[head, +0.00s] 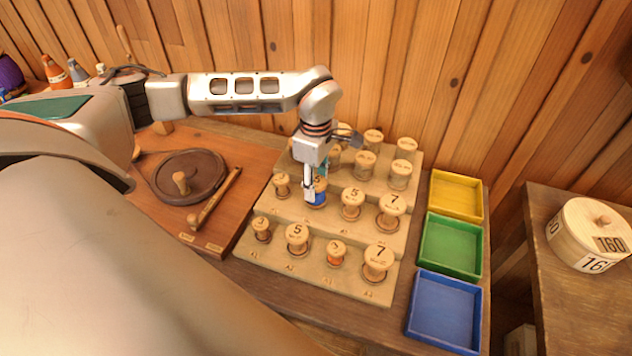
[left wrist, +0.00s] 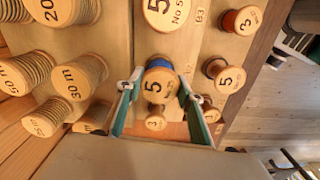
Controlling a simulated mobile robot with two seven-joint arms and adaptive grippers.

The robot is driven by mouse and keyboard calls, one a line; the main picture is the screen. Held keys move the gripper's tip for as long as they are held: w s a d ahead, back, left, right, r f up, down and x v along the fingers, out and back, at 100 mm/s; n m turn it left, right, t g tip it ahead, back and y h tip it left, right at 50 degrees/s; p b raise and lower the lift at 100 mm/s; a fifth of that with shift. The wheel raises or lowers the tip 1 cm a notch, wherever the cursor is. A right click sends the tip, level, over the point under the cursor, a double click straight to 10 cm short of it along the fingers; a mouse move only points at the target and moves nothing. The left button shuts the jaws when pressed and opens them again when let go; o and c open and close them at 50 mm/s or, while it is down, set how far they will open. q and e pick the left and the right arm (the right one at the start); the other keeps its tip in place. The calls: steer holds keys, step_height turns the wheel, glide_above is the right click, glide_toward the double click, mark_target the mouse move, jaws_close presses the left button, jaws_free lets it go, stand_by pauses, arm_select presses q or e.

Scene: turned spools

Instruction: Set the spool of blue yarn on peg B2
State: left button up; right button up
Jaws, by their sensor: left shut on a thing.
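The spool of blue yarn (head: 317,197) has a wooden top marked 5. My left gripper (head: 312,188) is shut on it from above, with a finger on each side. In the left wrist view the blue spool (left wrist: 160,82) sits between the two fingertips of the gripper (left wrist: 161,88). It is upright at the second place from the left in the second row of the stepped rack (head: 318,280). A B3 label shows at the neighbouring spool (left wrist: 165,14). Peg B2 is hidden under the blue spool or gripper; I cannot tell whether the spool rests fully down.
Other wooden spools crowd close around, including a small one (head: 282,185), a 5 (head: 351,203) and an orange one (head: 336,253). Yellow (head: 457,195), green (head: 450,246) and blue (head: 444,312) trays lie right of the rack. A round dark board (head: 187,177) is left.

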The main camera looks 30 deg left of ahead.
mark_target(316, 181)
arm_select(q)
steer(key=shift+f+b, duration=0.3)
steer(key=shift+f, duration=0.25)
steer(key=o, duration=0.8)
steer(key=shift+r+p, duration=0.3)
steer(key=shift+r, duration=5.2)
